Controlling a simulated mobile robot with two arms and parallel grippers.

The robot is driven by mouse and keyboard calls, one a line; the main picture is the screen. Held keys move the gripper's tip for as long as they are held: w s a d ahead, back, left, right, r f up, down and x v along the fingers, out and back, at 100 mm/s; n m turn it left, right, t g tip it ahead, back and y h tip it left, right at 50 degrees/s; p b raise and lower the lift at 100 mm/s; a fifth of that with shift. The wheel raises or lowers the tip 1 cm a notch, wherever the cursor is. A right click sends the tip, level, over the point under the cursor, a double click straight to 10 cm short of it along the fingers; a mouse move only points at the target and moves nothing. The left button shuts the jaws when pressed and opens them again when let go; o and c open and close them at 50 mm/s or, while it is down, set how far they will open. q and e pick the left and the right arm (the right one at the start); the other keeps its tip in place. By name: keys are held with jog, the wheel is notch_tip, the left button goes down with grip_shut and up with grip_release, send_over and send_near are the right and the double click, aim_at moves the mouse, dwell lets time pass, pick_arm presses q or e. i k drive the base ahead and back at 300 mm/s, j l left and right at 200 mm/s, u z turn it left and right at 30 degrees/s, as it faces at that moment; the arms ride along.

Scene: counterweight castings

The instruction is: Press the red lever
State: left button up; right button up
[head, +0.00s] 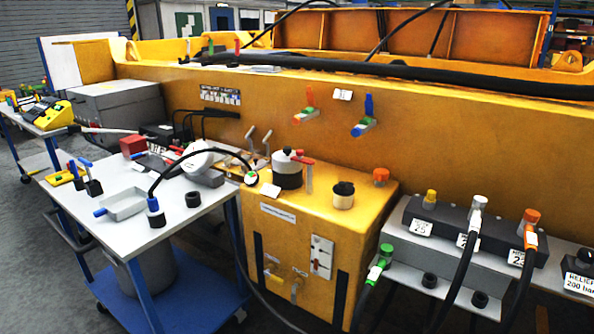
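A red lever (308,178) hangs down at the right side of a black-and-white cylinder (287,170) with a red part near its top. The cylinder stands on top of a yellow box-shaped unit (285,245) in the middle of the head view. The lever's upper end joins a short red arm at the cylinder's top. Neither of my grippers shows in the head view.
A blue-framed cart (130,225) with a grey tray (126,204) and a white gauge (196,155) stands left of the unit. A black hose arcs from cart to unit. A black cup (343,195) and orange cap (380,177) sit right of the lever. A hose manifold (455,232) is further right.

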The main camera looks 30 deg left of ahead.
aim_at(166, 161)
jog(key=u, duration=1.9)
jog(key=i+l, duration=0.1)
jog(key=i, duration=0.55)
jog(key=i+l, duration=0.1)
jog(key=i, duration=0.55)
jog(key=i+l+u, duration=0.1)
jog(key=i, duration=0.55)
